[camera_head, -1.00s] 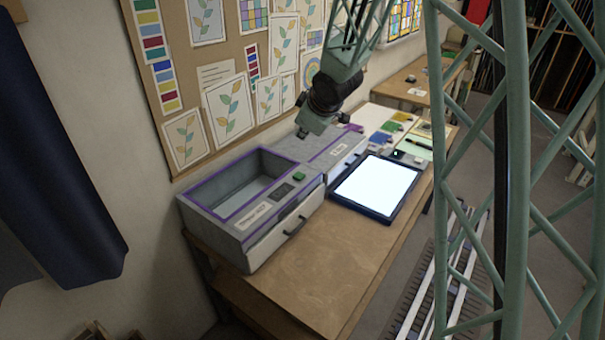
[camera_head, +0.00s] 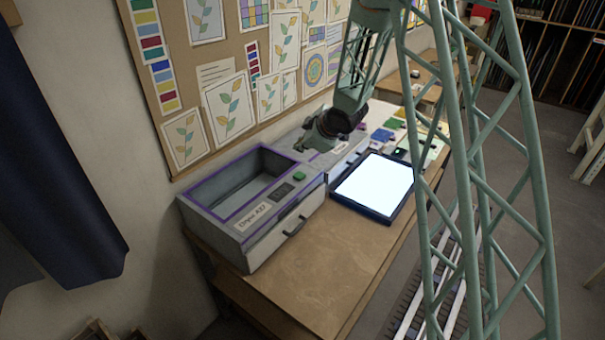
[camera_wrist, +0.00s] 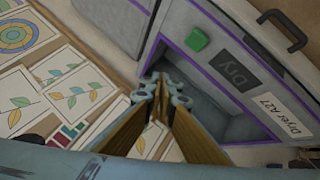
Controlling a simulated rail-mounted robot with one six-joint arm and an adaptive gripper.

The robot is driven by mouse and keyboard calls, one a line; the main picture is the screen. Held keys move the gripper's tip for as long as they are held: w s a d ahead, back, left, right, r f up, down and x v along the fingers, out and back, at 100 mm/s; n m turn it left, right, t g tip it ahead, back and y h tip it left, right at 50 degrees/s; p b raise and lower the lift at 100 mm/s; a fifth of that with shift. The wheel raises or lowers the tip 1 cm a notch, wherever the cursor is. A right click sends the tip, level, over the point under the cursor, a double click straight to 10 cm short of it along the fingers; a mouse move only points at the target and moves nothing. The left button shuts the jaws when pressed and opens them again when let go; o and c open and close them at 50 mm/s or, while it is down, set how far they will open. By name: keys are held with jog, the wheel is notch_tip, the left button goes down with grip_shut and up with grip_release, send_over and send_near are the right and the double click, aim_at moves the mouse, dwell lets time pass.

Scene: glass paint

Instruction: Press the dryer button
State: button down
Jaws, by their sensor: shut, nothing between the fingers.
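The dryer (camera_head: 243,250) is a grey box with purple trim and an open-topped bay, on the near left end of the workbench. It carries a "Dryer A27" label, a dark "Dry" panel (camera_head: 283,190) and a green button (camera_head: 299,177). The green button also shows in the wrist view (camera_wrist: 197,39), above and right of my fingertips. My gripper (camera_head: 299,147) is above the back right corner of the dryer, apart from the button. In the wrist view my gripper (camera_wrist: 163,82) has its fingers together, with nothing between them.
A second grey unit (camera_head: 340,160) stands beside the dryer. A lit white panel in a dark frame (camera_head: 374,187) lies to its right. Paint swatches (camera_head: 382,134) lie behind. A pinboard (camera_head: 228,70) with leaf drawings covers the wall. The bench front (camera_head: 310,275) is clear.

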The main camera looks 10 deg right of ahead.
aim_at(299, 176)
jog(key=shift+w+f, duration=0.3)
jog(key=shift+f, duration=0.35)
jog(key=shift+f, duration=0.2)
jog(key=shift+f+b, duration=3.25)
jog(key=shift+f, duration=0.9)
jog(key=shift+f+b, duration=0.9)
jog(key=shift+f, duration=0.1)
jog(key=shift+r, duration=0.25)
dwell(0.4)
jog(key=shift+r+p, duration=0.6)
jog(key=shift+r, duration=0.1)
jog(key=shift+r, duration=0.1)
